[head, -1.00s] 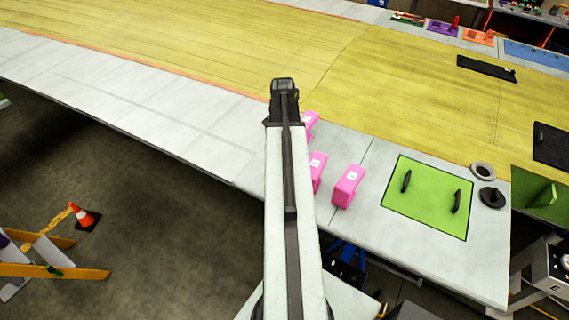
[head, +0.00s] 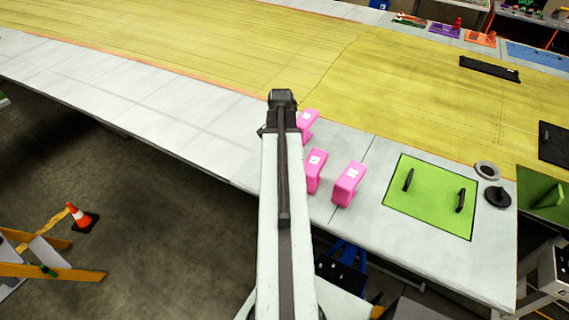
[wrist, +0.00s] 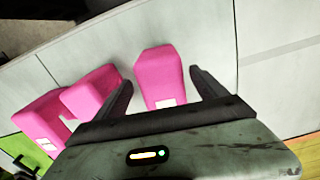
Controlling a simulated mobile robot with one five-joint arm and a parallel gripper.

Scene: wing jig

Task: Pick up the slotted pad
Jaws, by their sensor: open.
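Three pink blocks with small white labels stand on the pale table edge. In the head view they are a far block (head: 308,121) just right of my gripper, a middle block (head: 316,170) and a right block (head: 348,184). I cannot make out a slot on any of them. My gripper (head: 281,108) is seen from behind, its fingers hidden there. In the wrist view my gripper (wrist: 161,78) is open, with one pink block (wrist: 157,72) showing between its two dark fingers. I cannot tell how far above it they are. The other two pink blocks show left of the fingers.
A green panel (head: 425,210) with two black handles lies right of the blocks. A grey ring (head: 487,170) and a dark round piece (head: 498,197) sit beside it. A large yellow surface (head: 200,45) spans behind. Bare pale table lies left of my arm.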

